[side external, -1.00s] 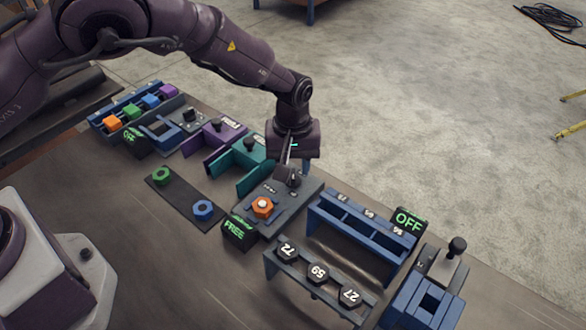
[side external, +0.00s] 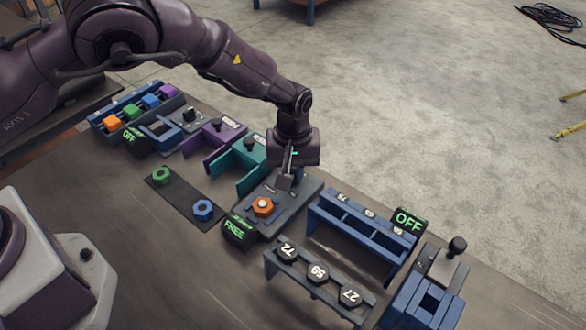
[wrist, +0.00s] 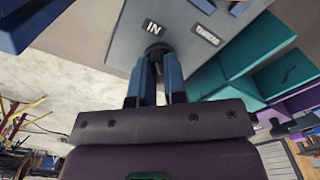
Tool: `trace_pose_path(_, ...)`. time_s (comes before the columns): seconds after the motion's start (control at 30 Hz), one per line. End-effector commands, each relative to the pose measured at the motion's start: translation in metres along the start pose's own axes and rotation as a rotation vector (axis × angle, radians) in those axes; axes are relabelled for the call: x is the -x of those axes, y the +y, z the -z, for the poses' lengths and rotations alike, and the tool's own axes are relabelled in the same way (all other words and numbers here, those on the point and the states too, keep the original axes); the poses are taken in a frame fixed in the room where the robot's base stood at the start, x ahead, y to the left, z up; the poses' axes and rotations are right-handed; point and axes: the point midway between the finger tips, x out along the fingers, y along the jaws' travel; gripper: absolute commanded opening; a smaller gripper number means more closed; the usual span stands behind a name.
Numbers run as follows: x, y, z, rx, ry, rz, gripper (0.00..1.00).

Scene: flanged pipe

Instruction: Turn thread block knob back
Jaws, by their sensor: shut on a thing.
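The thread block (side external: 268,222) is a dark grey plate with an orange hex nut (side external: 263,206) on its near part, seen in the side external view. Its black knob (wrist: 157,48) shows in the wrist view beside a label reading IN and a second label. My gripper (side external: 284,183) points down over the far part of the block. In the wrist view its two blue-grey fingers (wrist: 156,66) are shut on the knob, which is mostly hidden between the fingertips. A black display (side external: 236,230) at the block's near left reads green FREE.
A teal fixture (side external: 245,165) stands close left of the block, with a purple one (side external: 211,140) beyond. A blue rack (side external: 362,238) and black hex pieces marked 72, 59 and 27 (side external: 318,272) stand to the right. A strip with green and blue nuts (side external: 184,195) lies at left.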

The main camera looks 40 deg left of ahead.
Motion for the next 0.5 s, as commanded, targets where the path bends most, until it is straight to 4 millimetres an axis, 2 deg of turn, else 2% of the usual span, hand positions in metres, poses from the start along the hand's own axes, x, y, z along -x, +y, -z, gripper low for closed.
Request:
trace_pose_path(0.27,0.0007,-0.0004,0.0000,0.131,-0.002,0.003,0.00)
trace_pose_path(0.5,0.0008,-0.0004,0.0000,0.339,-0.002,0.003,0.00)
